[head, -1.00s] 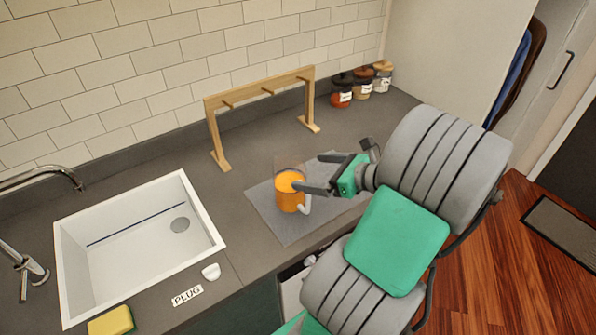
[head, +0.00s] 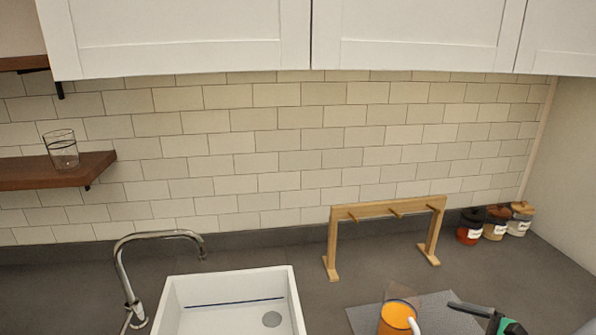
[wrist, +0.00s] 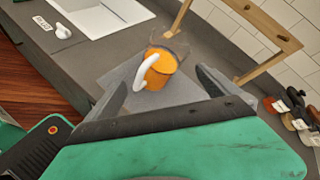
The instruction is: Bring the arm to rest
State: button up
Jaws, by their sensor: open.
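My gripper (head: 476,312) shows at the bottom right edge of the head view, with most of the arm out of frame. In the wrist view my gripper (wrist: 160,95) is open, its two fingers apart with nothing held between them. An orange mug (wrist: 158,68) with a white handle stands on a grey mat (wrist: 186,92) beyond the fingertips. In the head view the mug (head: 394,322) is cut by the bottom edge, left of my gripper, and the mat (head: 362,318) lies under it.
A wooden rack (head: 388,208) stands behind the mat. Several lidded jars (head: 495,226) stand at the back right. A white sink (head: 235,300) and faucet (head: 128,285) are at left. A glass (head: 62,152) sits on a wall shelf (head: 55,172). White cabinets (head: 420,35) hang above.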

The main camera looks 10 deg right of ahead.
jog(key=s+a+f+n+g+h, duration=0.1)
jog(key=s+f+n+g+h, duration=0.1)
jog(key=s+f+n+g, duration=1)
jog(key=w+a+r+n+t+h, duration=0.1)
jog(key=w+a+r+n, duration=0.3)
jog(key=a, duration=0.4)
jog(key=w+a+r+n+t, duration=0.2)
jog(key=w+a+r+n, duration=0.2)
jog(key=a, duration=0.4)
jog(key=w+a+r+n+t+h, duration=0.1)
jog(key=w+a+r+n, duration=0.3)
jog(key=a, duration=0.4)
notch_tip(320, 180, up, 2)
jog(key=shift+w+a+r+t+h, duration=0.1)
jog(key=shift+w+a+t+h, duration=0.25)
jog(key=shift+w, duration=0.45)
